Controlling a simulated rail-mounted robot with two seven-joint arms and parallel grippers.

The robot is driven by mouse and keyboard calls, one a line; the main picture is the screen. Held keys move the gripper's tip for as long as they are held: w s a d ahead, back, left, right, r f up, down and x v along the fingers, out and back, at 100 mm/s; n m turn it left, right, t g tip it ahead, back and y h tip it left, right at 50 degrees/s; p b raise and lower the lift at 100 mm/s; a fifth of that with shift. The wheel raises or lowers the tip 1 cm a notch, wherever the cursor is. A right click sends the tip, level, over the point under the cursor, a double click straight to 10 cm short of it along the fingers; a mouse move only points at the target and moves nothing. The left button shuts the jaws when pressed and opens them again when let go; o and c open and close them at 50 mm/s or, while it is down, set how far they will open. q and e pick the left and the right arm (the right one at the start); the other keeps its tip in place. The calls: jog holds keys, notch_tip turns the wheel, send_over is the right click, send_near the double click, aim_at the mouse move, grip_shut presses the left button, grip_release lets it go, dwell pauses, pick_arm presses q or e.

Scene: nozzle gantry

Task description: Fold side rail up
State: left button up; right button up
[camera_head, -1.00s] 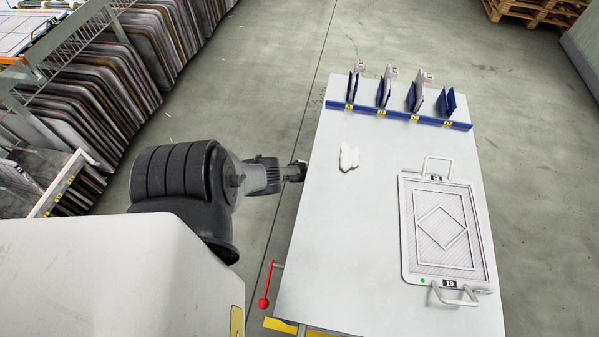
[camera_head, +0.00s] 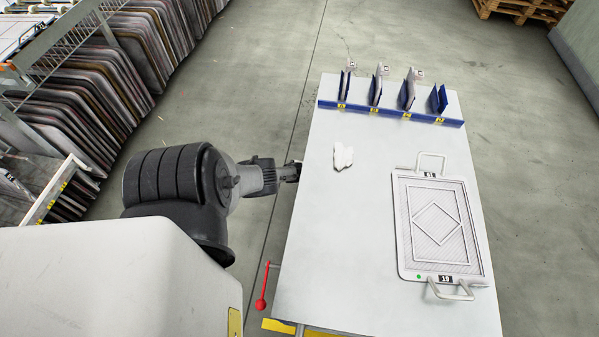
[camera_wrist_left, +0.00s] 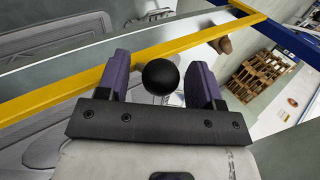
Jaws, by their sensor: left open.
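My left gripper (camera_head: 293,172) is at the left edge of the white table (camera_head: 350,230) in the head view. In the left wrist view my left gripper (camera_wrist_left: 158,74) is open. A black ball knob (camera_wrist_left: 161,77) shows between its two purple fingers, and I cannot tell whether they touch it. A long yellow bar (camera_wrist_left: 60,95) runs across the wrist view beyond the fingers; I cannot tell if it is the side rail. In the head view a yellow strip (camera_head: 279,326) shows below the table's front edge. My right gripper is out of view.
A red ball-ended lever (camera_head: 262,303) stands at the table's front left. On the table are a framed tray (camera_head: 405,240) with handles, a white crumpled cloth (camera_head: 342,156) and a blue rack (camera_head: 388,113) at the back. Packed panels (camera_head: 90,85) stand at left.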

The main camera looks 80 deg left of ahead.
pick_arm(q)
jog(key=shift+w+d+r+p, duration=0.1)
jog(key=shift+d+r+p, duration=0.15)
jog(key=shift+r+p, duration=0.3)
jog(key=p+v, duration=1.1)
jog(key=v, duration=0.1)
jog(key=shift+s+d+r, duration=0.15)
jog(key=shift+s+d, duration=0.15)
